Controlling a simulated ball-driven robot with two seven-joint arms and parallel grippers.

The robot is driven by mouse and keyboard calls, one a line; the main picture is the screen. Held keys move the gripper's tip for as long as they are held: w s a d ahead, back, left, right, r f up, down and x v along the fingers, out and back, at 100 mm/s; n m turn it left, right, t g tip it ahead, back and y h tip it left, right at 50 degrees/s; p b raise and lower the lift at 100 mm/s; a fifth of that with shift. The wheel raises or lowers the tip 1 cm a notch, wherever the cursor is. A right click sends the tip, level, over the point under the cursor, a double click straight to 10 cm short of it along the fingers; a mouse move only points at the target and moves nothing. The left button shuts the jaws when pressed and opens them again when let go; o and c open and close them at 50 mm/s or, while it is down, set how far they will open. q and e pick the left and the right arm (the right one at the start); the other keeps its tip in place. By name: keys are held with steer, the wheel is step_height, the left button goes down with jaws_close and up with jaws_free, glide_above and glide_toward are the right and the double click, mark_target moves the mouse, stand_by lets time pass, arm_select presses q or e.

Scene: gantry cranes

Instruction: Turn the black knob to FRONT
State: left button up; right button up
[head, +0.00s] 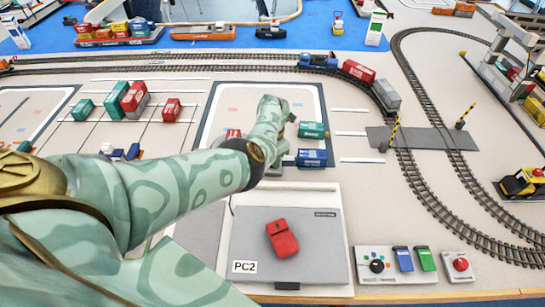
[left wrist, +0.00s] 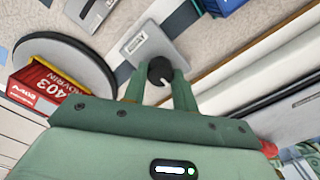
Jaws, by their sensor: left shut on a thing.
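My left gripper (left wrist: 160,72) is shut on a black knob (left wrist: 158,69) with a white pointer mark, its fingers on opposite sides. The knob sits on a grey plate (left wrist: 174,40) with a small white label that I cannot read. In the head view my left arm reaches across the table and hides this knob and the fingertips. Another black knob (head: 377,266) is on a white control panel (head: 367,252) at the front, clear of my gripper. My right gripper is out of view.
A grey PC2 board (head: 325,245) with a red handset (head: 282,238) lies in front of my arm. Blue (head: 312,158) and teal (head: 312,130) containers stand close right of my wrist. A red button box (head: 460,264) is at front right, beside the rail tracks (head: 425,160).

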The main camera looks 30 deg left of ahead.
arm_select(q)
steer(key=shift+r, duration=0.1)
steer(key=o, duration=1)
steer(key=shift+c, duration=0.2)
step_height(320, 180, up, 16)
steer(key=p, duration=0.7)
steer(key=shift+p, duration=0.4)
